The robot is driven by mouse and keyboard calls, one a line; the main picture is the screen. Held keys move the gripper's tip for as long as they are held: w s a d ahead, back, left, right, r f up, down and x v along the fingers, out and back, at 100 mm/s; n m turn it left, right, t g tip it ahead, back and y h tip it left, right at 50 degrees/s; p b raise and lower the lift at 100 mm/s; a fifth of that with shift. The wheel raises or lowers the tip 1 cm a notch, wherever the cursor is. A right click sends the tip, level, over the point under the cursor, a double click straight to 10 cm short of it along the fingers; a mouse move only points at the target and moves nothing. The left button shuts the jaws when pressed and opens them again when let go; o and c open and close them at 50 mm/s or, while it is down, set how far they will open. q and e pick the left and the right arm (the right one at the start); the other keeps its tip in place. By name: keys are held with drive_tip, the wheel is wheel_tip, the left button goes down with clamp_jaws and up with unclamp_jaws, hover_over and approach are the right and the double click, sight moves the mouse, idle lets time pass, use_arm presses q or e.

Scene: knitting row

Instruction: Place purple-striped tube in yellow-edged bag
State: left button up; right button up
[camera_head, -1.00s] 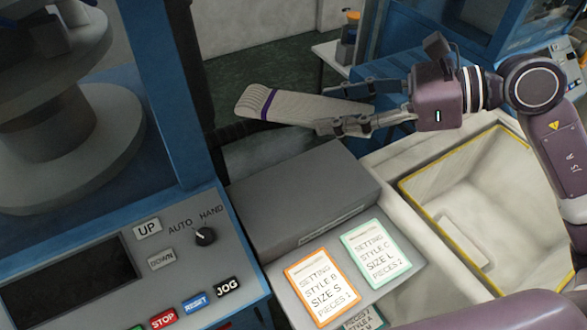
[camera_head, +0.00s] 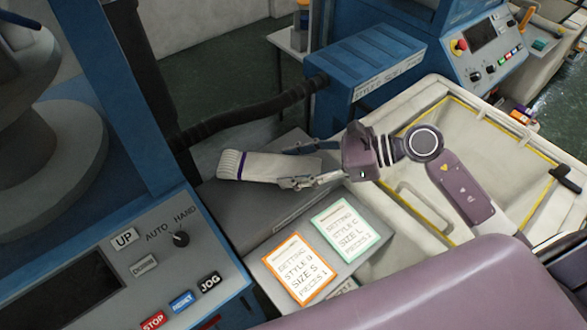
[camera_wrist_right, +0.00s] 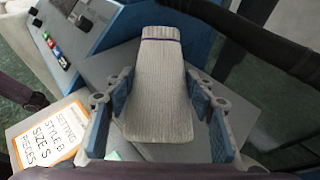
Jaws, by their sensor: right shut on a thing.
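The purple-striped tube (camera_head: 268,168) is a flat, whitish ribbed knit piece with a purple band near its far end. My right gripper (camera_head: 305,165) is shut on its near end and holds it over the grey box. In the right wrist view the tube (camera_wrist_right: 160,85) lies between the two fingers (camera_wrist_right: 158,112), its banded end pointing away. The yellow-edged bag (camera_head: 492,122) is a pale, open container to the right, partly hidden behind my right arm. A pale item lies inside it. My left gripper is not in view.
The grey box (camera_head: 240,205) lies below the tube, with an orange-edged card (camera_head: 298,268) and a green-edged card (camera_head: 343,230) in front. A control panel (camera_head: 150,270) stands at left. A blue machine unit (camera_head: 365,65) and black hose (camera_head: 250,108) are behind.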

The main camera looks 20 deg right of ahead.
drive_tip(key=shift+f, duration=1.5)
drive_tip(key=o, duration=0.8)
drive_tip(key=shift+o, duration=0.2)
drive_tip(key=shift+r, duration=0.15)
